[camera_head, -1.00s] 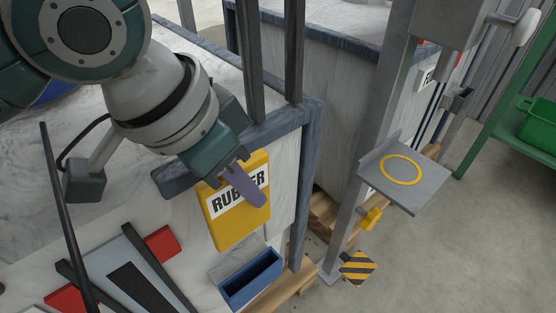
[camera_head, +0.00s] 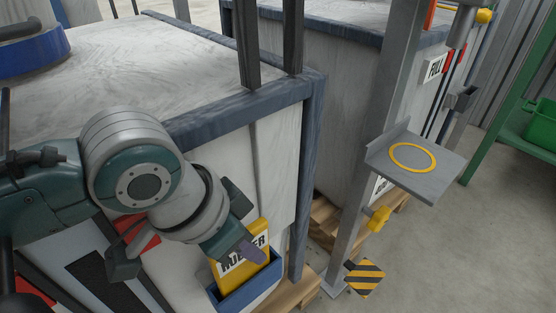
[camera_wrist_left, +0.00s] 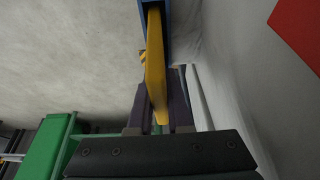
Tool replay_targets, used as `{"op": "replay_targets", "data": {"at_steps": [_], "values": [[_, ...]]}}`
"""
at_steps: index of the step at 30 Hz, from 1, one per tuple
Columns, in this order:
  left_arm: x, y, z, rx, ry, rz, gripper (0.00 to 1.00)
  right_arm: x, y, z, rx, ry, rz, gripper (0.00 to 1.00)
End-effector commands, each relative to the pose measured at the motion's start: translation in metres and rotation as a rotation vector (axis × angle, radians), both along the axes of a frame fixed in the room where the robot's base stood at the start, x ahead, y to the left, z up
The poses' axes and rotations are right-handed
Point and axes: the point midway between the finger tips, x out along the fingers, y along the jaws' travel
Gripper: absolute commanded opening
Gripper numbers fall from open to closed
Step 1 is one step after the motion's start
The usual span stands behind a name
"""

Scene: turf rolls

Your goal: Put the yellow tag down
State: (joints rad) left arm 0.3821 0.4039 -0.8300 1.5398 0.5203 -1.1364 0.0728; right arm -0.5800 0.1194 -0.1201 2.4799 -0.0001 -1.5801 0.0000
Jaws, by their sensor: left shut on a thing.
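My left gripper (camera_head: 255,250) is shut on the tag's upper part and hides part of the label. In the left wrist view the tag (camera_wrist_left: 155,62) runs edge-on between my gripper's two purple fingers (camera_wrist_left: 160,115), its far end inside the blue holder (camera_wrist_left: 153,8). I cannot tell if it touches the holder's bottom. My right gripper is not in view.
The white bin (camera_head: 130,65) with a dark blue rim stands beside the holder. A grey post with a small shelf (camera_head: 425,180) marked by a yellow ring stands to the right. Open concrete floor (camera_head: 440,270) lies beyond it.

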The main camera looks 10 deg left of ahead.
Motion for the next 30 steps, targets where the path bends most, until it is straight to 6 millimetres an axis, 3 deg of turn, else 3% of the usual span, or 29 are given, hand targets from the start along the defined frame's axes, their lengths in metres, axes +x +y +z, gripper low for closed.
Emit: {"op": "replay_targets", "data": {"at_steps": [18, 19, 21, 26, 30], "values": [[0.000, 0.000, -0.011, 0.000, -0.001, -0.001, 0.00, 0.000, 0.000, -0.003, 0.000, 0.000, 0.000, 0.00], [0.000, 0.000, -0.011, 0.000, 0.000, -0.001, 0.20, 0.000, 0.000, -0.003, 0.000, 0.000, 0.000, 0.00], [0.000, 0.000, -0.011, 0.000, 0.000, 0.000, 0.28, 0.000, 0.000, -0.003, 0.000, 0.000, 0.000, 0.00], [0.000, 0.000, -0.011, 0.000, 0.000, 0.000, 0.46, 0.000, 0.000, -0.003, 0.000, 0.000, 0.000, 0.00], [0.000, 0.000, -0.011, 0.000, 0.000, 0.000, 0.47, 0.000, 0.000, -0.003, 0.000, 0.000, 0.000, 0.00]]}}
